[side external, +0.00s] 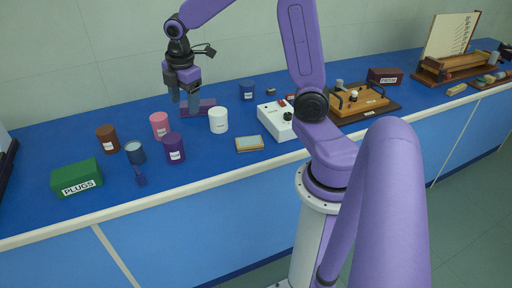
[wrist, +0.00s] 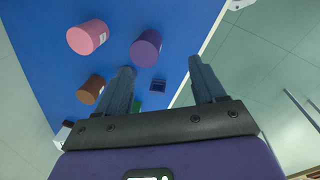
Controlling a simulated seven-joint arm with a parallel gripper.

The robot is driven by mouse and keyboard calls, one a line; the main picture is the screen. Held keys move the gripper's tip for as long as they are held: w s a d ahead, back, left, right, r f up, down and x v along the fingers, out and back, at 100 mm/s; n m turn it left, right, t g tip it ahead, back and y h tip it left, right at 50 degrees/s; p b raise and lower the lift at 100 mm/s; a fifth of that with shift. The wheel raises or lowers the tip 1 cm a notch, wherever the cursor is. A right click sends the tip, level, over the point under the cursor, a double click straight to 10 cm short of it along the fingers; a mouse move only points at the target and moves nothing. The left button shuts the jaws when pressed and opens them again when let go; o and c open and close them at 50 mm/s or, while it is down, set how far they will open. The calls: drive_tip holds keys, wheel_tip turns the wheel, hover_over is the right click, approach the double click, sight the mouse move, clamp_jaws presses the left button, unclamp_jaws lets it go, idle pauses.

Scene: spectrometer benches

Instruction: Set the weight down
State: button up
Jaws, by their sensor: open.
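My gripper (side external: 184,110) hangs at the back left of the blue bench, its fingers pointing down. In the wrist view the two fingers of my gripper (wrist: 160,65) stand well apart with nothing held between them. I cannot pick out a weight for certain in either view. A flat purple thing (side external: 205,104) shows right beside the fingers in the side view; I cannot tell if they touch it. A pink cup (side external: 160,125) and a white cup (side external: 218,121) stand in front of the gripper. The pink cup (wrist: 87,37) is at upper left in the wrist view.
A white instrument (side external: 275,119) and wooden apparatus (side external: 358,102) stand to the right. The front left bench is mostly clear.

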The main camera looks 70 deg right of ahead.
drive_tip(key=s+a+m+y, duration=0.1)
drive_tip(key=s+a, duration=1)
drive_tip(key=s, duration=0.2)
drive_tip(key=s+m+g, duration=0.1)
drive_tip(key=s, duration=1.1)
drive_tip(key=shift+a+f, duration=0.3)
drive_tip(key=shift+a, duration=0.15)
drive_tip(key=o, duration=0.6)
drive_tip(key=shift+w, duration=0.15)
drive_tip(key=n+t+h, duration=0.5)
drive_tip(key=n+h, duration=0.2)
drive_tip(key=n, duration=0.7)
hover_over(163, 141)
wheel_tip(163, 141, down, 7)
drive_tip(key=shift+w+d, duration=0.1)
